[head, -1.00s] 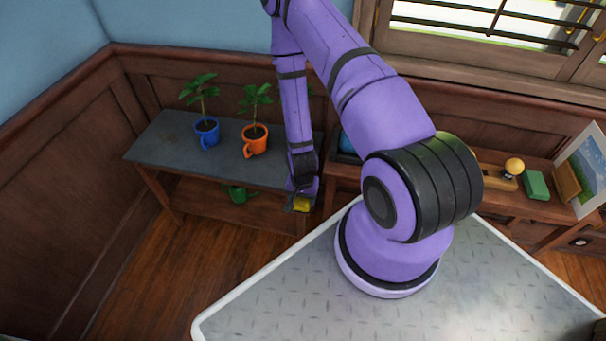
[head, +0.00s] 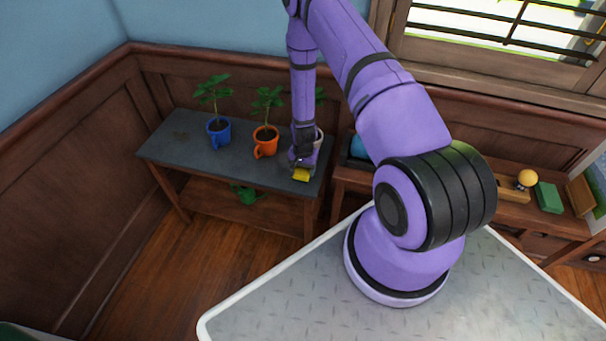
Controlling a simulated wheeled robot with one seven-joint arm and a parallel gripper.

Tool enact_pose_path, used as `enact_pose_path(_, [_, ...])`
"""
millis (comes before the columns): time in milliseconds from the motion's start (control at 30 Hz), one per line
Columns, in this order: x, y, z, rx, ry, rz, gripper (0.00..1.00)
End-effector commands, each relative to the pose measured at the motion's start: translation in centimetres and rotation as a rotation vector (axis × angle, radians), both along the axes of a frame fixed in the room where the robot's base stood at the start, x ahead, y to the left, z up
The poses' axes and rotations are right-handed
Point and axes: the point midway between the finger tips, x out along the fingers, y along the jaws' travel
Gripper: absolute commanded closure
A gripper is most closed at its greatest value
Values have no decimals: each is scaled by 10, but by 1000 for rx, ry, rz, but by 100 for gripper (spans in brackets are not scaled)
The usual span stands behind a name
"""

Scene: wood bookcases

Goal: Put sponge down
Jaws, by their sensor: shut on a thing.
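My gripper (head: 301,165) is shut on a yellow sponge (head: 301,175). It points downward at the right end of the dark grey shelf top (head: 185,155), near the front edge. The sponge shows below the fingers; I cannot tell whether it touches the top or is a little above it. My wrist hides part of what stands behind it.
A blue mug with a plant (head: 219,131) and an orange mug with a plant (head: 265,141) stand left of my gripper. A pale pot (head: 318,137) is partly hidden behind my wrist. A second bookcase (head: 345,176) stands to the right.

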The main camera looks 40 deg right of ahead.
Motion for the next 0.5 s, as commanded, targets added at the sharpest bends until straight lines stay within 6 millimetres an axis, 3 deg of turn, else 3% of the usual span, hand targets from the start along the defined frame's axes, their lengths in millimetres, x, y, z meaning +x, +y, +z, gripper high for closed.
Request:
enact_pose_path(300, [3,-2,-34,0,1,0,75])
enact_pose_path(500, [4,-2,-35,-1,-1,0,75])
